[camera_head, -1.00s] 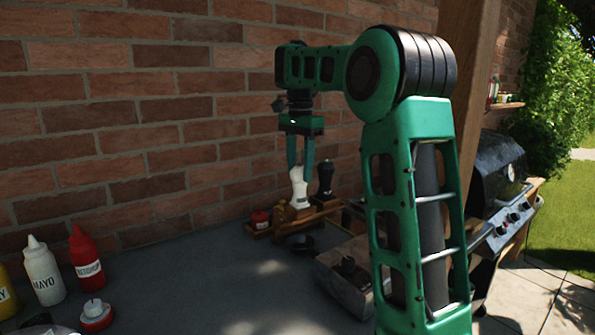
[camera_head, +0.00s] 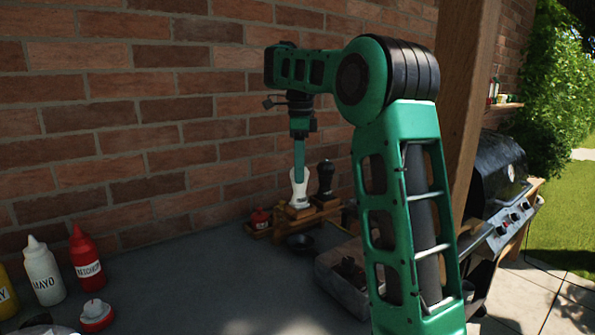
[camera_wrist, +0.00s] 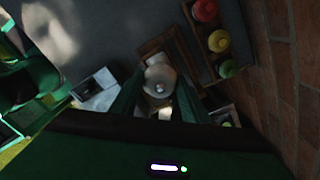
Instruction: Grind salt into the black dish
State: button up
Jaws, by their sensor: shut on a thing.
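The white grinder (camera_head: 299,192) stands upright at the wooden stand (camera_head: 322,213) by the brick wall. My gripper (camera_head: 299,176) points straight down and is shut on the grinder's top. In the wrist view the white grinder (camera_wrist: 160,77) sits between my green fingers. Whether its base touches the stand is hard to tell. A black grinder (camera_head: 326,178) stands just right of it in the stand. The black dish (camera_head: 300,243) lies on the table in front of the stand, below the white grinder and apart from it.
A grey crate (camera_head: 330,279) with dark items is right of the dish, partly behind my arm. A small tray with a red-lidded jar (camera_head: 260,217) is left of the stand. Mayo (camera_head: 43,272) and ketchup (camera_head: 85,258) bottles stand far left. The middle table is clear.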

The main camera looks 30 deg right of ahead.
jog(key=shift+m, duration=0.6)
jog(key=o, duration=1.1)
jog(key=shift+c, duration=0.2)
jog(key=shift+r, duration=0.15)
notch_tip(320, 180, up, 10)
jog(key=shift+r, duration=0.2)
jog(key=shift+w, duration=0.1)
